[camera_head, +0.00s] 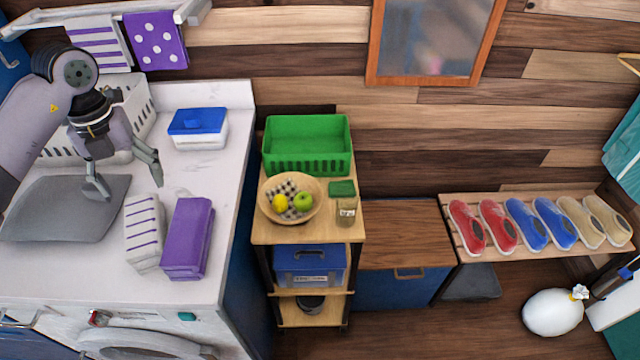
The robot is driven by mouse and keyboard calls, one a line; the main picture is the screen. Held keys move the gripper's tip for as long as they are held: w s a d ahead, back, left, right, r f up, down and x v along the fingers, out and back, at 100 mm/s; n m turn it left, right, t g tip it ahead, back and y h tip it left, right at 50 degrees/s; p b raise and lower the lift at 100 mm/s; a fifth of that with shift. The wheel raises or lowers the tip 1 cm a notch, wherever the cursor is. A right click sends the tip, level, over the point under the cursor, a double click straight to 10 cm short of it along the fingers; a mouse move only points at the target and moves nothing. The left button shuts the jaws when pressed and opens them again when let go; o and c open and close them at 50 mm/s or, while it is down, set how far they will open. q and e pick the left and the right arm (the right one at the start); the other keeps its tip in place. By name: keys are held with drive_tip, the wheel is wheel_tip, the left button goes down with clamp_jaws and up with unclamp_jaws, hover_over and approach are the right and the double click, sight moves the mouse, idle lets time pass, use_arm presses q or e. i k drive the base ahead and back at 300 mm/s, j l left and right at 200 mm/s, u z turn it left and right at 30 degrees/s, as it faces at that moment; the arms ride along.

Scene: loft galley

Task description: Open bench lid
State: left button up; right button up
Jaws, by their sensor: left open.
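The bench lid (405,228) is a brown wooden top on a low blue bench (398,290) against the back wall. It lies flat and shut, with a small handle (408,273) at its front edge. The cart beside it covers part of its left side. My left gripper (127,182) is open and empty over the white counter at the left, near a grey slab and folded towels. It is far from the lid, with the cart in between. My right gripper is not in view.
The wooden cart (262,232) holds a green basket (307,160), a fruit bowl (268,210), a glass and a blue box. A slatted rack (450,210) with several shoes stands right of the bench. A white sack (552,313) lies on the floor. Floor before the bench is clear.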

sight(408, 234)
drive_tip(key=z, duration=0.95)
